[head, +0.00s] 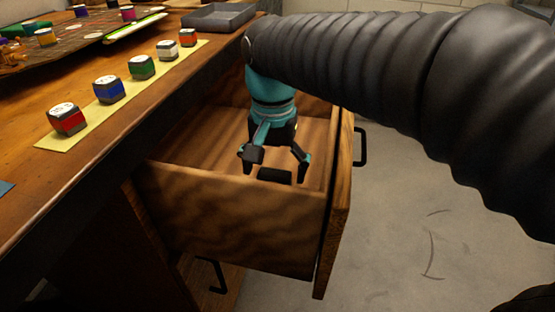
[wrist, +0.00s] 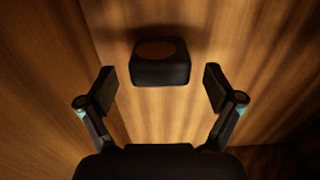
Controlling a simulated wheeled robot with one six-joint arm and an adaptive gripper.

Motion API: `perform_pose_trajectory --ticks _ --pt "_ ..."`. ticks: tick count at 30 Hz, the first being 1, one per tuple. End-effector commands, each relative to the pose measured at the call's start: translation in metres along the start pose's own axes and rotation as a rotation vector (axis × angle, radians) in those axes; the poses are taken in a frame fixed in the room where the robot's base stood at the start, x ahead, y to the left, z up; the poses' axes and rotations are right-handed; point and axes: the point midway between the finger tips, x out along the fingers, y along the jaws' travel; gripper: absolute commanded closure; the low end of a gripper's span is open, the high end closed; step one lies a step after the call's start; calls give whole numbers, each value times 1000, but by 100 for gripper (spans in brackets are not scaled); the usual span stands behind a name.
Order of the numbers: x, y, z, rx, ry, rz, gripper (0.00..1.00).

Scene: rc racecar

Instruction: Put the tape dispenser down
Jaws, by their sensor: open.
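The tape dispenser, a small black block with a brownish round patch on top, lies in the open wooden drawer (head: 235,215). It shows in the wrist view (wrist: 160,64) and partly in the head view (head: 274,175), low between my fingers. My gripper (head: 276,163) is inside the drawer, pointing down, with its fingers spread. In the wrist view my gripper (wrist: 161,88) has one finger on each side of the dispenser, with a gap on both sides. The drawer's front wall may hide the dispenser's lower part in the head view.
The wooden desk (head: 60,160) holds several colored paint jars on a yellow strip (head: 95,128). A grey tray (head: 217,17) stands at the back. The drawer's walls surround my gripper closely. Bare floor (head: 420,220) lies to the right, beneath my arm.

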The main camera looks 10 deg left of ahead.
Motion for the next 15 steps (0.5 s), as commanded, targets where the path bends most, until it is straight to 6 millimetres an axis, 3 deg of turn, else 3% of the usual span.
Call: perform_pose_trajectory --ticks 9,15 --pt "-64 0 0 0 3 -2 9" --pt "-96 0 0 0 3 -2 9"
